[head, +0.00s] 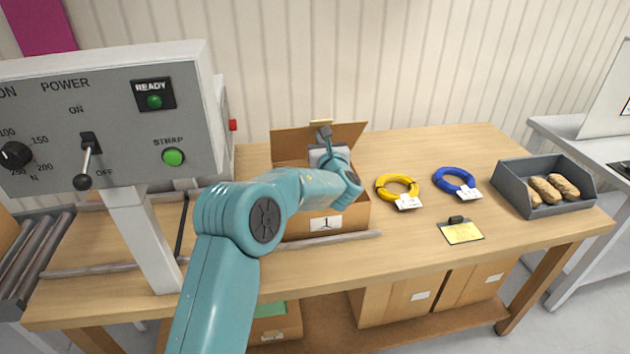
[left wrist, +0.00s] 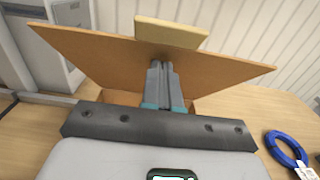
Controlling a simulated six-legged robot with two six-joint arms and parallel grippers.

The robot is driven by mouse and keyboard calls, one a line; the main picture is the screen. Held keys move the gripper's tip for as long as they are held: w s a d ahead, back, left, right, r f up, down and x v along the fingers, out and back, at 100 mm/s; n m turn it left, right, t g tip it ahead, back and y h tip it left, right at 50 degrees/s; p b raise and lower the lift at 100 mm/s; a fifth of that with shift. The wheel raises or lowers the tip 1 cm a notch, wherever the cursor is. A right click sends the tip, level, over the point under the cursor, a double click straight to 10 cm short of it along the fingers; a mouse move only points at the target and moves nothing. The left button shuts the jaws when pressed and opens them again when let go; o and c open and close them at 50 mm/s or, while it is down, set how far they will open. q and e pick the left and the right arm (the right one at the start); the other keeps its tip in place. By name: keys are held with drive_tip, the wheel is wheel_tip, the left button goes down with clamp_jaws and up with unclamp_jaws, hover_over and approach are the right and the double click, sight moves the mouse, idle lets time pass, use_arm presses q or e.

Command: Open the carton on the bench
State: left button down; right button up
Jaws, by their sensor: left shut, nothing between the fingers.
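The brown carton (head: 354,217) stands on the wooden bench, with a white label marked 1 on its front. Its far flap (head: 289,145) stands up, leaning back; it also shows broad and brown in the left wrist view (left wrist: 105,62). A pale tab (left wrist: 170,33) sticks up at the flap's top edge. My left gripper (head: 325,133) is shut and empty, its fingertips (left wrist: 160,68) at the near face of the raised flap. I cannot tell if they touch it. My arm and wrist hide much of the carton's opening and inside. My right gripper is not in view.
A grey control panel (head: 120,130) stands at the left. Right of the carton lie a yellow cable coil (head: 383,191), a blue coil (head: 440,181), a clip with a yellow note (head: 462,233) and a grey bin (head: 520,195). Bare bench lies behind the coils.

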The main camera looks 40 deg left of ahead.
sight(319, 125)
use_arm(q)
drive_tip(key=shift+w+a+r+p, duration=1.05)
drive_tip(key=shift+a+r, duration=0.2)
drive_tip(key=shift+a, duration=0.05)
